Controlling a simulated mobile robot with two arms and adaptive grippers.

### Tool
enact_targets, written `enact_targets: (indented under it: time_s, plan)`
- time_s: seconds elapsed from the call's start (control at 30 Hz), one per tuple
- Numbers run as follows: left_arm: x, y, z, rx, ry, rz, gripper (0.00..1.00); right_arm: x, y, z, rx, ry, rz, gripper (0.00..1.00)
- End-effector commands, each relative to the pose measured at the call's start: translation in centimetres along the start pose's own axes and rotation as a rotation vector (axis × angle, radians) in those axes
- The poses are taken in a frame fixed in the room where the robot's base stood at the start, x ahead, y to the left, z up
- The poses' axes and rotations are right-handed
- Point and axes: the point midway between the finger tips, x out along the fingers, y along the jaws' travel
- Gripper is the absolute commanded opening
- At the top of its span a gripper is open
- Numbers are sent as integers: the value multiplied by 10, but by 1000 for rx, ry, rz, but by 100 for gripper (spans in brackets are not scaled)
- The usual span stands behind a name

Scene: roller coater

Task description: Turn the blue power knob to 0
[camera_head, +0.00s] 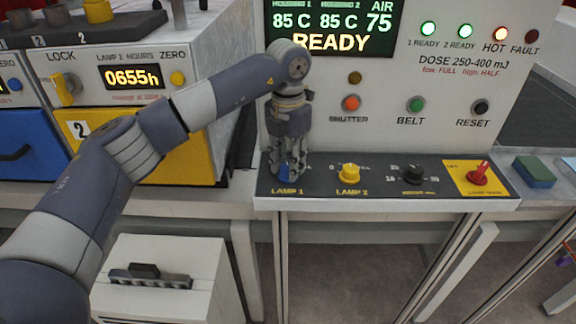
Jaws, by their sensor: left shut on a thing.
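The blue power knob (283,171) sits at the left end of the dark sloped control strip, above the label "LAMP 1". It is mostly hidden behind my left gripper (286,172), which points down over it with its fingers shut around it. The knob's pointer and its scale marks are hidden, so its setting cannot be read. My right gripper is not in view.
Right of the blue knob are a yellow LAMP 2 knob (349,173), a black knob (413,174) and a red switch (478,173). Above are the SHUTTER (351,103), BELT (416,104) and RESET (481,107) buttons. The display (330,28) reads READY.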

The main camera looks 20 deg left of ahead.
Motion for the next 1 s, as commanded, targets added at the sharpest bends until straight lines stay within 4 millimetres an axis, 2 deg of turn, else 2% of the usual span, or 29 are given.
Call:
enact_targets:
  time_s: [0.5, 0.7, 1.0]
  plan:
    - [0, 0, 0, -445, -2, 0, 7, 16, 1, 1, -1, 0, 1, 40]
    - [-1, 0, 0, -552, -2, 0, 7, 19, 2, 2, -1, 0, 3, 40]
    - [-1, 0, 0, -624, -3, 0, 7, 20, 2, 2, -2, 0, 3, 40]
